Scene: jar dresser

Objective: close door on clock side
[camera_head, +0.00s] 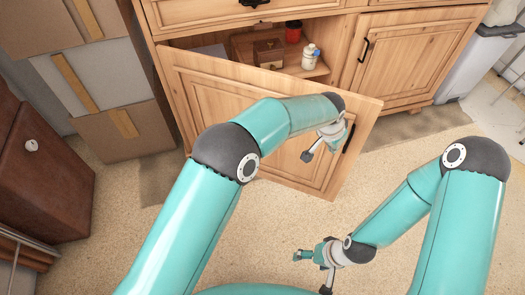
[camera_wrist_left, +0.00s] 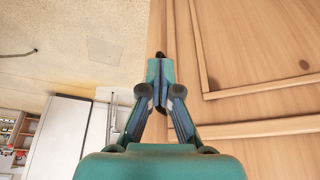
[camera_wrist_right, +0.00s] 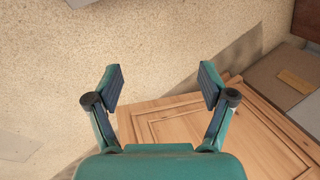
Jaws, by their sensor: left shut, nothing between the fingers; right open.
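A wooden cabinet door (camera_head: 225,95) stands open, swung out from the left of the cabinet, with a dark handle (camera_head: 348,139) near its free right edge. My left gripper (camera_head: 325,145) is shut and empty beside that edge. In the left wrist view its fingertips (camera_wrist_left: 159,90) are next to the wooden panel (camera_wrist_left: 260,60); whether they touch it I cannot tell. My right gripper (camera_head: 312,262) is open and empty, low over the floor and apart from the door. The right wrist view shows its spread fingers (camera_wrist_right: 160,85) and the door (camera_wrist_right: 230,120). I cannot identify a clock.
The open compartment holds a brown box (camera_head: 268,53), a red jar (camera_head: 293,32) and a white bottle (camera_head: 310,60). The right cabinet door (camera_head: 410,55) is shut. Cardboard boxes (camera_head: 125,125) stand at left. A grey bin (camera_head: 478,60) stands at right. The floor in front is clear.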

